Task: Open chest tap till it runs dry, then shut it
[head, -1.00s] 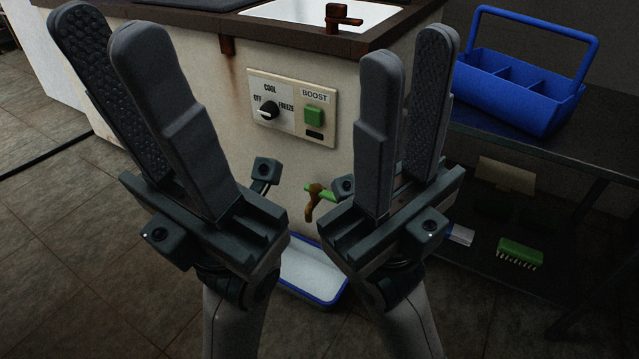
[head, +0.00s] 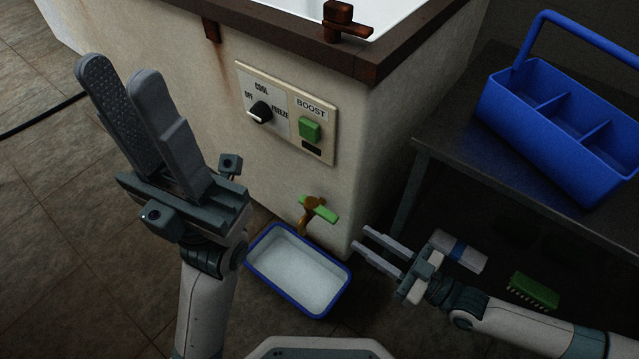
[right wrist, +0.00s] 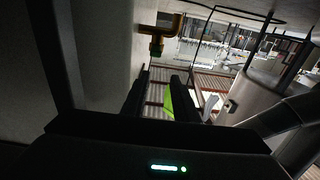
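The chest tap has a brown spout (head: 304,226) and a green lever handle (head: 318,209), low on the chest's front (head: 225,120). No stream shows at the spout. A blue-rimmed tray (head: 259,282) with a pale inside stands on the floor below it. My right gripper (head: 361,237) is open and empty, low by the chest's corner, right of the tap and apart from it. The right wrist view shows its fingers (right wrist: 156,88) apart and a brown pipe piece (right wrist: 162,38) beyond them. My left gripper (head: 120,72) is open and empty, raised left of the control panel.
The control panel (head: 285,112) has a black knob and a green BOOST button. A rusty fitting (head: 345,28) sits on the chest's rim. A dark table (head: 450,130) at right carries a blue caddy (head: 560,130). A green brush (head: 534,290) lies below it.

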